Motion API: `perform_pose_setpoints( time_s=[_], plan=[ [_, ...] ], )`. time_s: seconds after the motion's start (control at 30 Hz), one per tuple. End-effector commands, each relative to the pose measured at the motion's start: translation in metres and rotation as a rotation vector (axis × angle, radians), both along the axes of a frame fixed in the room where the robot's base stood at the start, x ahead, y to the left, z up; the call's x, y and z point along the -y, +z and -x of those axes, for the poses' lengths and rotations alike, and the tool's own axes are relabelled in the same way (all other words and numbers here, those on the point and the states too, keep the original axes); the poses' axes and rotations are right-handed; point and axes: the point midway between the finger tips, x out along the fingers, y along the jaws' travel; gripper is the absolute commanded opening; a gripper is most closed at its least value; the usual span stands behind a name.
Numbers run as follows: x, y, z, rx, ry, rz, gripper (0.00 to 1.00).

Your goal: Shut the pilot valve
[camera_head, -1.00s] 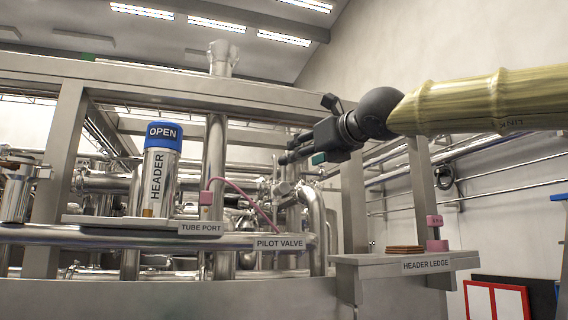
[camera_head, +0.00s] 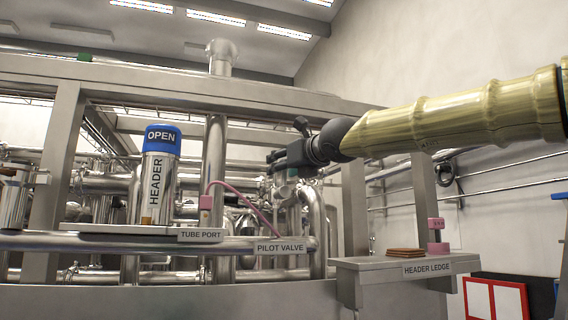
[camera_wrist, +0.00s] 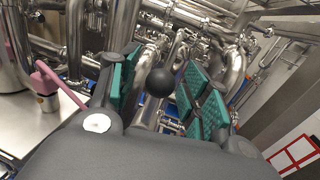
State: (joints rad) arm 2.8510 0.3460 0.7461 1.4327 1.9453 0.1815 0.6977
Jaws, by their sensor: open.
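The PILOT VALVE label (camera_head: 281,248) hangs on the front pipe in the head view, right of the TUBE PORT label (camera_head: 200,235). A pink hose (camera_head: 240,187) curves from the tube port down towards it. My gripper (camera_head: 275,162) is above and behind the label, pointing left and away. In the wrist view my gripper (camera_wrist: 160,85) is open, its teal pads apart. A round black knob (camera_wrist: 160,82) shows between the pads with gaps on both sides. Whether this knob belongs to the pilot valve, and its exact depth, I cannot tell. The valve body is not clear.
The HEADER cylinder (camera_head: 158,185) with its blue OPEN cap (camera_head: 162,139) stands upright at left. The header ledge (camera_head: 375,263) holds brown flat pieces (camera_head: 406,253) and a pink fitting (camera_head: 437,240). Steel pipes and frame posts crowd around my gripper.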

Motion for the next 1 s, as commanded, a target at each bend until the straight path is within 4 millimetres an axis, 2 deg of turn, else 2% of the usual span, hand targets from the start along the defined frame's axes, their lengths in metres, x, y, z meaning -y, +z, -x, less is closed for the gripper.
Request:
perform_pose_setpoints(
  time_s=[0.27,0.5,0.53,0.77,1.0],
  plan=[
    [0.0,0.0,-0.001,0.0,0.0,0.0,0.48],
    [0.0,0.0,-0.001,0.0,0.0,0.0,0.04],
    [0.0,0.0,-0.001,0.0,0.0,0.0,0.0],
    [-0.002,0.0,-0.001,0.0,0.001,0.002,0.0],
    [-0.02,0.003,-0.008,0.009,0.02,0.035,0.0]
  ],
)
